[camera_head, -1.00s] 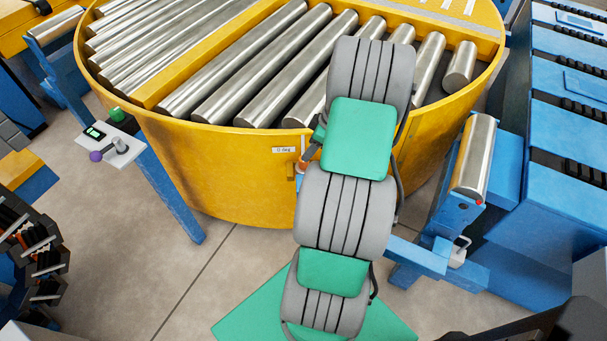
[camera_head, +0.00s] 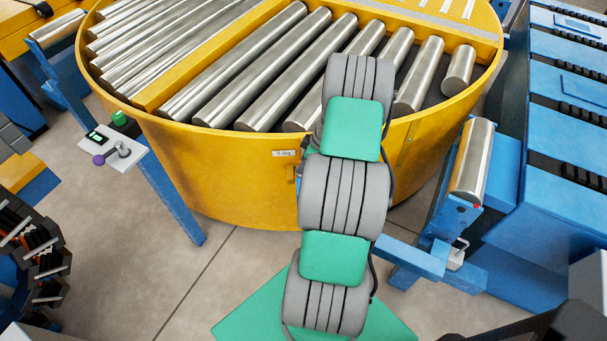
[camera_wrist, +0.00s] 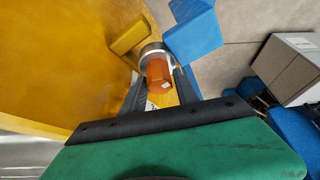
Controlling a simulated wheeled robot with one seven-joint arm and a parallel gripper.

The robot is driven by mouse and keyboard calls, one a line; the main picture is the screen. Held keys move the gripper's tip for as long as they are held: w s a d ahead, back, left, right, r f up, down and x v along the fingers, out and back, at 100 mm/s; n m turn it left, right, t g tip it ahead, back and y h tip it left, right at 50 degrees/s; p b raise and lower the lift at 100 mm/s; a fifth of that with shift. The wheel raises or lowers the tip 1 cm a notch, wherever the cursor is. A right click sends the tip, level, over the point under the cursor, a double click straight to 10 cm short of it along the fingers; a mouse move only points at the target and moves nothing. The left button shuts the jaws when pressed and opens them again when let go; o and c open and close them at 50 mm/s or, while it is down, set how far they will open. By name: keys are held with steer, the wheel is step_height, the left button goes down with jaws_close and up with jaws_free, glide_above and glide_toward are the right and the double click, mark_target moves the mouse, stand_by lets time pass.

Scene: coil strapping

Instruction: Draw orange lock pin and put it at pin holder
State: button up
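The orange lock pin (camera_wrist: 158,72) shows in the wrist view, seated end-on in a round grey metal collar (camera_wrist: 153,48) beside the yellow turntable wall. My gripper (camera_wrist: 160,80) has its two dark fingers on either side of the pin. They look open, with a narrow gap between each finger and the pin. In the head view my arm hides the pin and the gripper, in front of the yellow turntable (camera_head: 240,175). I cannot identify the pin holder for certain in either view.
A blue block (camera_wrist: 194,35) stands close beyond the collar. A small yellow tab (camera_head: 292,174) sticks out of the turntable wall. A control console (camera_head: 115,150) with a purple knob stands left. A blue stand with a steel roller (camera_head: 472,160) is at right.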

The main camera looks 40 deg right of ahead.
jaws_close()
stand_by(0.6)
step_height(320, 180, up, 10)
steer(key=p, duration=0.5)
steer(key=shift+r, duration=0.1)
steer(key=shift+c, duration=0.9)
jaws_free()
jaws_close()
